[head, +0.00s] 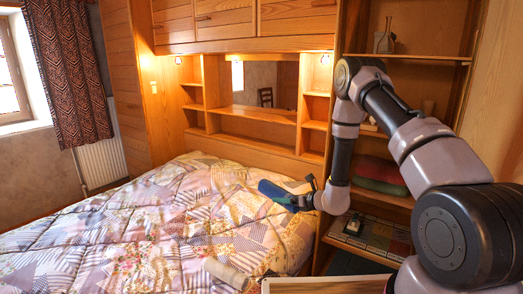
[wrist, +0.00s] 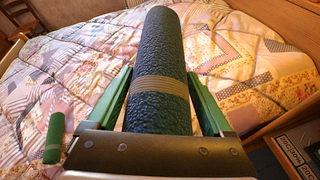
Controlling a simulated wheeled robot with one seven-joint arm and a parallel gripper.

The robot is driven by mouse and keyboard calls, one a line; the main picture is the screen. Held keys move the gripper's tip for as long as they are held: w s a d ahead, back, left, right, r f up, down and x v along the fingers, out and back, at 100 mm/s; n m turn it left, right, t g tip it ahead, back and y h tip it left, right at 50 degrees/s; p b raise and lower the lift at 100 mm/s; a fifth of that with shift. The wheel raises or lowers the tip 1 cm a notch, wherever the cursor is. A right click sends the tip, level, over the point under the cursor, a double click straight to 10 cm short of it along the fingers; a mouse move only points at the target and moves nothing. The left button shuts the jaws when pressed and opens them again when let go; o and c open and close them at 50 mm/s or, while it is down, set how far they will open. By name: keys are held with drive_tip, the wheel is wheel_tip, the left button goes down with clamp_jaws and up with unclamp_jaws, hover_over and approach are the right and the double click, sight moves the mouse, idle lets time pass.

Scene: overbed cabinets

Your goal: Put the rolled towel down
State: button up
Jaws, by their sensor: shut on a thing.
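The rolled towel (wrist: 160,62) is a dark blue roll with a tan band around it. In the head view it shows as a blue roll (head: 274,192) over the right part of the bed. My gripper (head: 302,197) is shut on it. In the wrist view, the green fingers of my gripper (wrist: 160,100) lie on both sides of the roll, which points away from the palm. The roll looks held above the quilt (head: 130,225), though any contact beneath it is hidden. Its near end is hidden by the gripper body.
A beige cylinder (head: 227,273) lies on the near edge of the bed. A green cylinder (wrist: 54,138) shows at left in the wrist view. Right of the bed, a wooden shelf unit (head: 425,58) holds folded cloths (head: 378,170) and a vase (head: 385,38). Much of the quilt is clear.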

drive_tip(key=s+d+r+m+t+h, duration=0.1)
drive_tip(key=s+d+r+m, duration=0.1)
drive_tip(key=d+r, duration=0.6)
drive_tip(key=s+d+r+m+t+h, duration=0.15)
drive_tip(key=d+r, duration=0.35)
drive_tip(key=d, duration=0.6)
wheel_tip(320, 180, up, 13)
drive_tip(key=w+m+h, duration=0.1)
drive_tip(key=m+h, duration=0.1)
drive_tip(key=h, duration=0.1)
drive_tip(key=shift+w+t, duration=0.35)
drive_tip(key=shift+w, duration=0.05)
drive_tip(key=shift+f, duration=0.15)
